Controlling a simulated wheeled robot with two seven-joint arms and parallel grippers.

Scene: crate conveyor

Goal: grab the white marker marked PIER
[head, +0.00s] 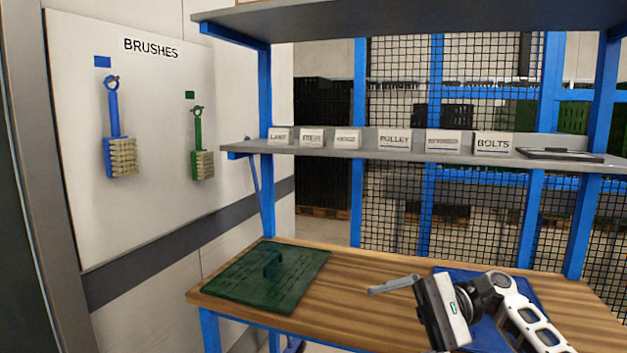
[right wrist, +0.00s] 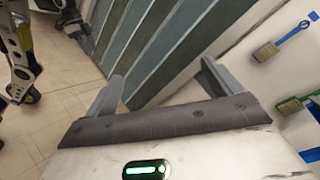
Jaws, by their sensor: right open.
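Several small white markers stand in a row on the grey shelf (head: 370,149) in the head view. The second from the left (head: 311,137) seems to read PIER, but its print is small and blurred. My right gripper (head: 388,286) is over the workbench, below and in front of the shelf, well apart from the markers. In the right wrist view its two fingers (right wrist: 162,78) are spread with nothing between them. No marker shows in that view. A dark and white part at the upper left there may be my left gripper; its jaws cannot be made out.
A dark tray (head: 560,154) lies at the shelf's right end. Blue posts (head: 358,190) frame the shelf. Brushes (head: 121,156) hang on the left wall.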

